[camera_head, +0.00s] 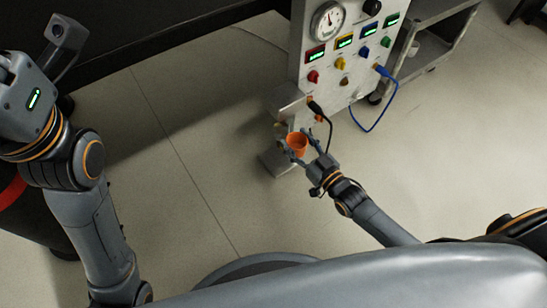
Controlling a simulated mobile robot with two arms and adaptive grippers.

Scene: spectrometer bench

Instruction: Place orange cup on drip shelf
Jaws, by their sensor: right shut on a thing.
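The orange cup (296,142) looks upright, with its open top showing. My right gripper (298,146) has its fingers on either side of the cup and is shut on it. The cup is beside the lower left of the instrument panel, in front of a grey metal bracket (287,104). A flat grey shelf-like plate (277,163) shows below and left of the cup and may be the drip shelf. I cannot tell whether the cup touches it. My left arm is at the left; its gripper is not clearly visible.
The upright panel (345,75) carries a gauge, small displays, coloured knobs and plugs. A black cable hangs close to my right gripper, and a blue cable (384,108) loops at the right. A grey cart (432,45) stands behind. The floor (190,170) at left is clear.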

